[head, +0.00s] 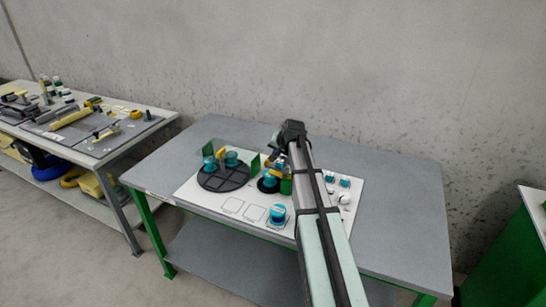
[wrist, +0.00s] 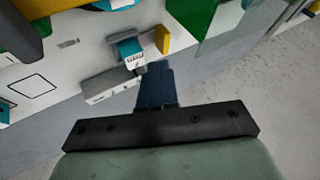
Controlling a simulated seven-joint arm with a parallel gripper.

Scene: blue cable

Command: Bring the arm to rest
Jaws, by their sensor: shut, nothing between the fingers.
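My arm reaches in from the bottom right of the head view, over the grey table (head: 400,200). Its end bends down over the white board (head: 195,190). My gripper (head: 272,160) is small there, above a small round black base with a teal part (head: 269,180). It is shut and holds nothing. Whether the fingertips touch anything below is too small to tell. In the wrist view, a dark bar and a pale green link of mine fill the bottom. No blue cable can be made out.
A round black plate (head: 223,178) with teal and yellow parts lies left of my gripper. A teal-topped piece (head: 277,214) stands at the board's front, and several teal knobs (head: 344,183) to the right. A second bench (head: 110,140) with tools stands at left. The table's right side is clear.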

